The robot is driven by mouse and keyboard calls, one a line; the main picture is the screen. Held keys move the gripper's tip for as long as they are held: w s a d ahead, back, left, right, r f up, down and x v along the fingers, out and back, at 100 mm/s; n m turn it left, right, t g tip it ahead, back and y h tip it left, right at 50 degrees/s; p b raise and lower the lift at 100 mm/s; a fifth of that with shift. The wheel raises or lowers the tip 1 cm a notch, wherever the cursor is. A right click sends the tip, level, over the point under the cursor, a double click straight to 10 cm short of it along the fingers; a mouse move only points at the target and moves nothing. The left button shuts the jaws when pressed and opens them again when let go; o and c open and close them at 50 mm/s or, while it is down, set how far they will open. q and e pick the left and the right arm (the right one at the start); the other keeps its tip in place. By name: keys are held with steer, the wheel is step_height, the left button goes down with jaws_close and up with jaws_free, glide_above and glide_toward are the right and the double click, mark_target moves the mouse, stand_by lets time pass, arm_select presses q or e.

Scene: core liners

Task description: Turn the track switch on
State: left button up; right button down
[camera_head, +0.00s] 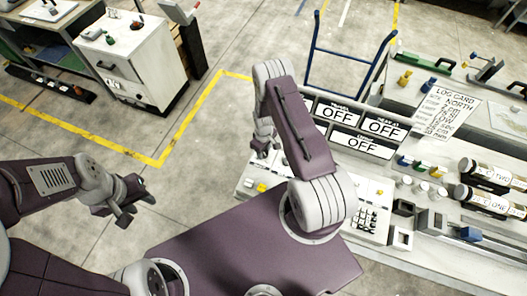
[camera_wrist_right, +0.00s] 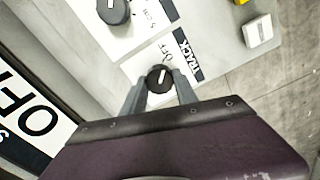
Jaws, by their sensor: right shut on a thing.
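The track switch (camera_wrist_right: 159,78) is a round black knob with a white pointer line, on a white plate beside a black TRACK label (camera_wrist_right: 188,52). The word OFF is printed next to the knob. In the right wrist view, the fingers of my right gripper (camera_wrist_right: 160,92) are closed on either side of the knob. In the head view, my right arm hides the switch and most of the gripper (camera_head: 263,138). My left gripper (camera_head: 134,207) hangs empty over the floor at the left, its fingers apart.
Three display signs (camera_head: 335,113) on the bench all read OFF. A second black knob (camera_wrist_right: 114,10) sits near the track switch. A keypad (camera_head: 366,219), a log card (camera_head: 447,110) and labelled cylinders (camera_head: 490,174) are on the bench. Open floor lies left.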

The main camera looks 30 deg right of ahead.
steer(key=m+b, duration=0.2)
steer(key=m, duration=0.2)
steer(key=shift+f+b, duration=0.15)
steer(key=shift+b, duration=0.2)
steer(key=m+b, duration=0.2)
steer(key=m, duration=0.2)
steer(key=shift+m, duration=0.3)
steer(key=m+b, duration=0.2)
steer(key=m, duration=0.2)
steer(key=shift+s, duration=0.1)
steer(key=shift+m+b, duration=0.85)
steer(key=shift+m, duration=1.55)
steer(key=c, duration=0.9)
jaws_free()
steer(key=shift+c, duration=0.2)
steer(key=shift+r, duration=0.2)
